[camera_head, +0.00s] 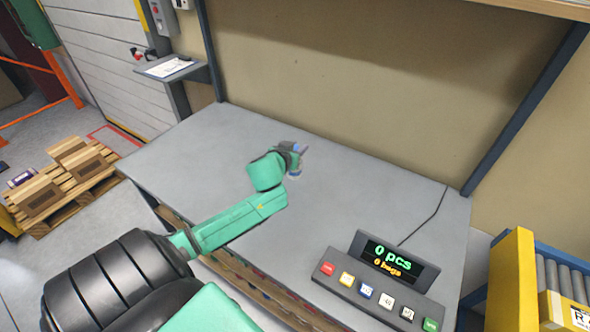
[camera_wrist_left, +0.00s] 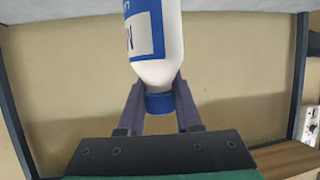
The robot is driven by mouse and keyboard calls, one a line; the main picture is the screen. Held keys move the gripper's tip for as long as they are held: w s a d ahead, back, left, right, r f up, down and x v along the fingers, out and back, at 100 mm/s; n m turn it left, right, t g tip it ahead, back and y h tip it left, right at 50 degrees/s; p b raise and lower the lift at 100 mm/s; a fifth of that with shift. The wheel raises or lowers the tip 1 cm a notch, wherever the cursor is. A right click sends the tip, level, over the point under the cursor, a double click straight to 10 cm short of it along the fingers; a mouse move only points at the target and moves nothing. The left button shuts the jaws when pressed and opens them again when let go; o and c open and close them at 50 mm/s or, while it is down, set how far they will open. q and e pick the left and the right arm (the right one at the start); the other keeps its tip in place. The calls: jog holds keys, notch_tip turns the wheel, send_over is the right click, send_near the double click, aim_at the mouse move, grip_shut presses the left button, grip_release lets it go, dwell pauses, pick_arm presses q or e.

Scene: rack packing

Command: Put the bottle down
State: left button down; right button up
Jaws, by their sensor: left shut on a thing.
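A white bottle (camera_wrist_left: 158,72) with a blue and white label and a blue cap fills the upper middle of the left wrist view, its body running out of the top edge. My left gripper (camera_wrist_left: 159,103) is shut on it at the cap end, one finger on each side. In the head view my left gripper (camera_head: 301,149) is over the far middle of the grey table (camera_head: 350,205). There the arm hides most of the bottle, and I cannot tell whether its base touches the table. My right gripper is not in view.
A counter display with a row of coloured buttons (camera_head: 376,290) stands at the table's front right, with a cable behind it. A roller conveyor (camera_head: 560,275) is at the far right. A pallet with boxes (camera_head: 65,180) is on the floor at left. The tabletop around the gripper is clear.

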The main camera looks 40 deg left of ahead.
pick_arm(q)
notch_tip(320, 180, down, 12)
jog(key=shift+w+r+b, duration=0.1)
jog(key=shift+w+b, duration=0.05)
jog(key=shift+b, duration=0.95)
jog(key=shift+w, duration=0.1)
jog(key=shift+f, duration=0.25)
jog(key=c, duration=0.6)
grip_release()
jog(key=shift+r, duration=0.1)
jog(key=shift+r, duration=0.1)
